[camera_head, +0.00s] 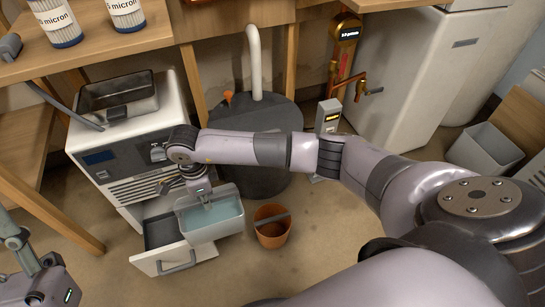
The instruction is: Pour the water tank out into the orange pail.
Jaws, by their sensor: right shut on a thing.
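The water tank (222,225) is a translucent grey box with bluish water in it. My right gripper (205,198) is shut on it from above. The tank looks roughly level, over the right part of an open drawer (157,264) at the foot of a white machine. The orange pail (271,232) stands on the floor just right of the tank, with a grey handle across its top. The tank is beside the pail, apart from it in the picture. My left gripper (18,245) shows only partly at the lower left edge, and its fingers are unclear.
The white machine (128,142) carries a dark metal basin (118,95). A large dark round vessel (262,120) with a white pipe stands behind my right arm. A grey bin (485,148) is at the right. Floor in front of the pail is clear.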

